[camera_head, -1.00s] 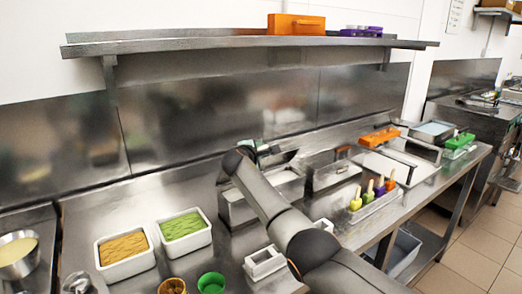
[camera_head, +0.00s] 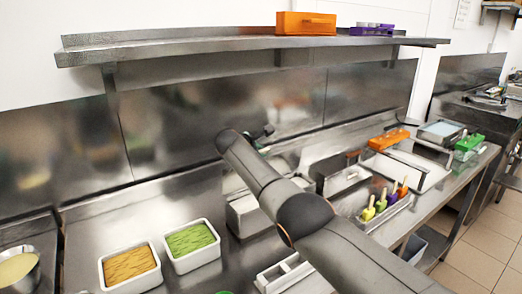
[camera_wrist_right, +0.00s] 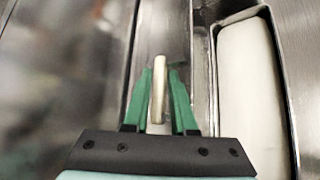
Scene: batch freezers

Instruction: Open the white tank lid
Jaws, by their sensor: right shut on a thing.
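My right gripper (camera_head: 262,135) is above the back of the steel tank (camera_head: 243,217), with my arm across part of the tank. In the right wrist view its green fingers (camera_wrist_right: 160,78) are shut on a pale bar handle (camera_wrist_right: 158,92). The handle stands on a narrow steel lid (camera_wrist_right: 146,40). White content (camera_wrist_right: 250,85) shows in the opening beside the lid, so the tank is at least partly uncovered. In the head view the lid is mostly hidden by my arm and its exact tilt is hard to tell. My left gripper is out of view.
A second steel tank with a dark handle (camera_head: 340,175) stands just right. White tubs of orange (camera_head: 130,264) and green (camera_head: 190,240) food stand left. A rack of coloured popsicles (camera_head: 380,207) is at right. A shelf (camera_head: 250,43) overhangs the back.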

